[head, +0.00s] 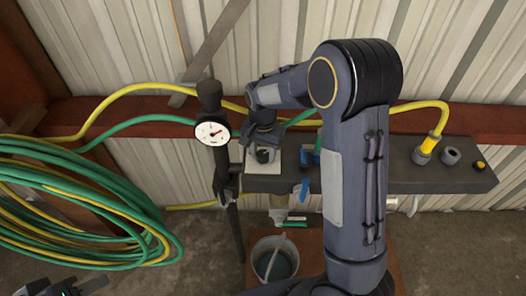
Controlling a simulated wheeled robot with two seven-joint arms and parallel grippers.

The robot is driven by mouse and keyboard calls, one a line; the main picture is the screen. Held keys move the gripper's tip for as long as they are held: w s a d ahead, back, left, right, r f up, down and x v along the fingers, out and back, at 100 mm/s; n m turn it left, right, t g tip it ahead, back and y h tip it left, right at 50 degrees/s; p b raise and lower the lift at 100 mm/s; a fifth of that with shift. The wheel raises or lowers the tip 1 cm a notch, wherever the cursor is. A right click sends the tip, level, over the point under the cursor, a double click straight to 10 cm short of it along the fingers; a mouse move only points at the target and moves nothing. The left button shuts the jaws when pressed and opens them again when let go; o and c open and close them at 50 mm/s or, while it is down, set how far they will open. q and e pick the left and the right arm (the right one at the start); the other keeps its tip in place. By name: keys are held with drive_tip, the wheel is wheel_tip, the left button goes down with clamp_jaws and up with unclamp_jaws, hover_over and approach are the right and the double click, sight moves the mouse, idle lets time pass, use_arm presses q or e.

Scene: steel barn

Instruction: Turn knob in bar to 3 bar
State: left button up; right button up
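A round white gauge (212,132) with a dark rim and a red needle sits on an upright black fitting at centre left. The needle points to the upper right; the numbers are too small to read. A pale square plate (263,169) on the dark bench has a dark round part in its middle, which may be the knob. My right arm reaches over from the right, and my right gripper (263,146) points down at this plate. Its fingers are too dark and overlapped to tell open from shut. My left gripper (68,287) is at the bottom left edge, partly cut off, apart from everything.
Coiled green and yellow hoses (75,205) fill the left side. A dark bench (430,176) carries blue levers (303,189) and a yellow hose fitting (427,147). A grey bucket (275,262) stands below. My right arm hides the bench's middle.

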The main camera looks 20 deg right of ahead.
sight(263, 154)
drive_tip(key=shift+o, duration=1.3)
wheel_tip(263, 154, up, 8)
drive_tip(key=shift+f+b, duration=0.1)
drive_tip(key=shift+b, duration=0.25)
